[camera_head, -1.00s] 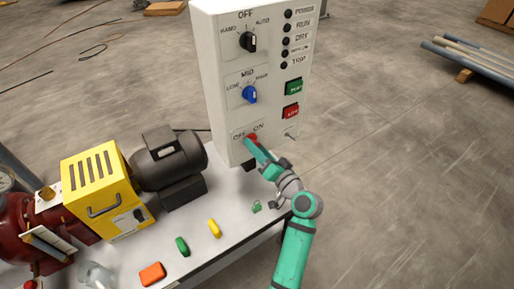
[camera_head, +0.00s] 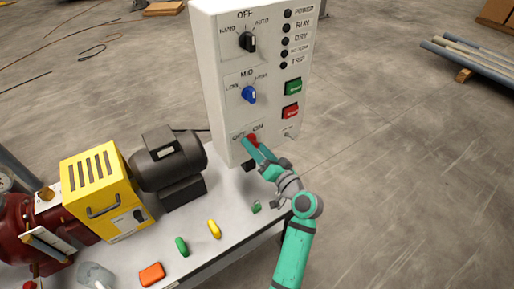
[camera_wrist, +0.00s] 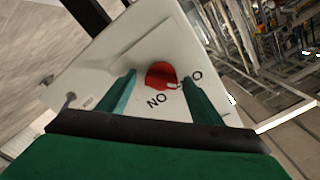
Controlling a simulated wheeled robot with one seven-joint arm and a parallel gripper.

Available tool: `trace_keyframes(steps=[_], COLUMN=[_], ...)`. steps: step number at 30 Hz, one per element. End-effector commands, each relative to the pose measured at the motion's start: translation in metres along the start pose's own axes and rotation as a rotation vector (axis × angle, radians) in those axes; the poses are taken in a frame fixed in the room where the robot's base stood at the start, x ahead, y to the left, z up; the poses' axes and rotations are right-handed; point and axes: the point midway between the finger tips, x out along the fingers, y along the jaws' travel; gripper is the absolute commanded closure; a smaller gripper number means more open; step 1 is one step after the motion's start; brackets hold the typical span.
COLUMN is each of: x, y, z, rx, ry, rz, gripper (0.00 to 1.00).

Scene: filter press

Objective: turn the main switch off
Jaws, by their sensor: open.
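The main switch (camera_head: 252,138) is a red rotary knob low on the white control panel (camera_head: 222,100), with OFF and ON printed above it. My gripper (camera_head: 252,150) is in front of it and partly covers it in the head view. In the wrist view the red knob (camera_wrist: 161,75) lies between and a little beyond the two green fingers of my gripper (camera_wrist: 158,92). The fingers are open, with a gap on both sides of the knob. I cannot tell whether the fingers touch the panel.
Above the switch are a blue selector (camera_head: 249,94), a black selector (camera_head: 248,42), a green button (camera_head: 293,87) and a red button (camera_head: 291,112). A black motor (camera_head: 168,160) and yellow box (camera_head: 103,185) stand left. Small coloured items, including an orange one (camera_head: 152,273), lie on the bench.

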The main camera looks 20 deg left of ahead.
Motion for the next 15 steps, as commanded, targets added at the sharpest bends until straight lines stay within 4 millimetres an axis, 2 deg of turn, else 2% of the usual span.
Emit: trace_keyframes(steps=[4,7,15], x=[-0.003,-0.014,-0.066], y=[-0.001,-0.001,0.003], z=[0.001,0.001,-0.002], rx=[0.001,0.001,0.0], ry=[-0.002,-0.002,0.005], rz=[-0.002,-0.002,0.005], gripper=[0.41,0.41,0.41])
